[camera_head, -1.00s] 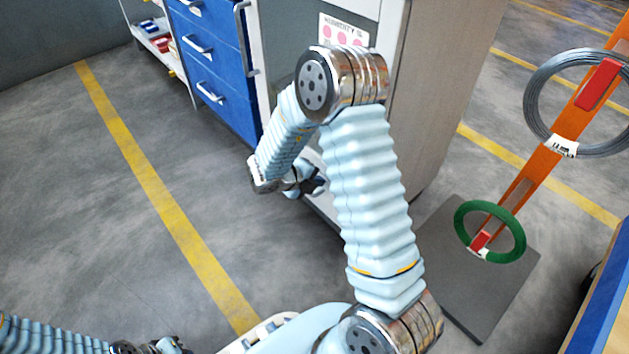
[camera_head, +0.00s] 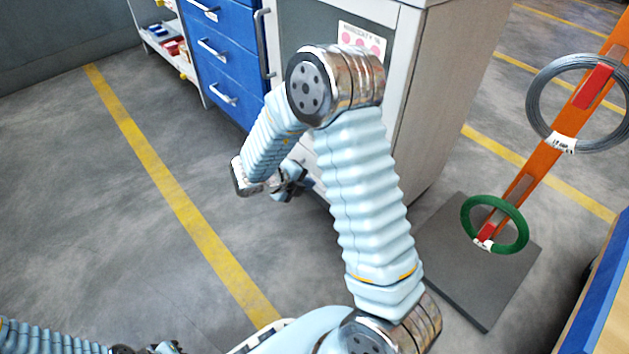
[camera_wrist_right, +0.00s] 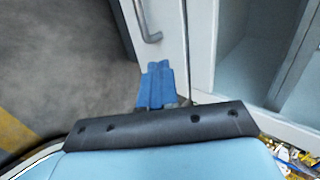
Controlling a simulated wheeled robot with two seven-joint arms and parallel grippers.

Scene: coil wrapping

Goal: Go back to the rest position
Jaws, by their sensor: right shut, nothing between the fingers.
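My right arm reaches up across the middle of the head view and bends down at its elbow. My right gripper (camera_head: 296,182) hangs beyond the forearm, in front of the grey cabinet, small and partly hidden by my own wrist. In the right wrist view its blue fingers (camera_wrist_right: 157,86) are together with nothing between them, against the pale cabinet front. My left gripper (camera_head: 165,348) is at the bottom left edge of the head view, mostly cut off; its fingers cannot be made out.
A grey cabinet (camera_head: 440,90) and blue drawers (camera_head: 222,55) stand close beyond my right arm. At right, an orange post (camera_head: 565,128) on a dark base plate (camera_head: 470,285) carries a grey wire coil (camera_head: 533,98) and a green coil (camera_head: 467,222). Floor at left is clear.

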